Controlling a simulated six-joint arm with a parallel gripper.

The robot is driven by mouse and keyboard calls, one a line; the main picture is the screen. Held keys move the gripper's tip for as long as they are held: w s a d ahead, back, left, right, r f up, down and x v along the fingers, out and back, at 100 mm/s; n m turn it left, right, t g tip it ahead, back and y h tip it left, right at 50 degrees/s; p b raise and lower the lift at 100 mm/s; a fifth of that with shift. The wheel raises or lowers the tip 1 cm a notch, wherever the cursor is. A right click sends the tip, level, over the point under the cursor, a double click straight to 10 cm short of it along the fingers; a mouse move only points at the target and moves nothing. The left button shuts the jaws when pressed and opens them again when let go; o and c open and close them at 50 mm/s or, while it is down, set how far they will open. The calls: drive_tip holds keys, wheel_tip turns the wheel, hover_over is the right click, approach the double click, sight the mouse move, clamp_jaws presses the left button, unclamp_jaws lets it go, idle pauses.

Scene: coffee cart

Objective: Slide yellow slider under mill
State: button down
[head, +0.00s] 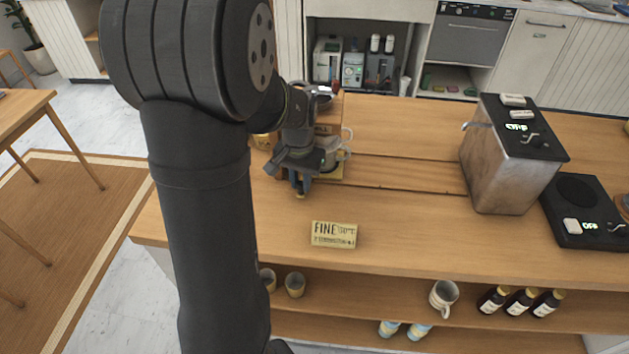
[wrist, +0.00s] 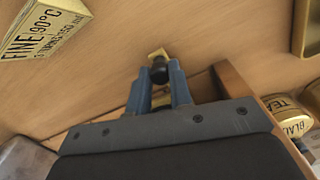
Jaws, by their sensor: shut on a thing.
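My gripper (head: 299,188) is low over the counter at the left. In the wrist view its blue fingers (wrist: 160,88) are shut on a small black knob (wrist: 159,71). A yellow piece, which looks like the slider (wrist: 159,54), shows just beyond the knob and between the fingers; most of it is hidden. In the head view a yellow edge (head: 331,174) shows right of the gripper, below a grey round vessel (head: 329,158). The mill seems to be the wooden-bodied thing (head: 327,128) behind my gripper, largely covered by my arm; I cannot tell how the slider sits against it.
A yellow card (head: 334,234) reading FINE stands in front, also in the wrist view (wrist: 45,30). A tea tin (wrist: 292,108) stands beside a wooden edge (wrist: 245,90). A metal box machine (head: 505,165) and a black scale-like unit (head: 588,218) are at right. The middle counter is clear.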

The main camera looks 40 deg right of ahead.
drive_tip(key=shift+w+a, duration=0.95)
drive_tip(key=c, duration=1.3)
unclamp_jaws()
wheel_tip(320, 180, up, 18)
drive_tip(key=shift+f, duration=0.25)
drive_tip(key=shift+f, duration=0.15)
wheel_tip(320, 180, down, 17)
drive_tip(key=shift+f, duration=0.1)
drive_tip(key=shift+s+d, duration=0.15)
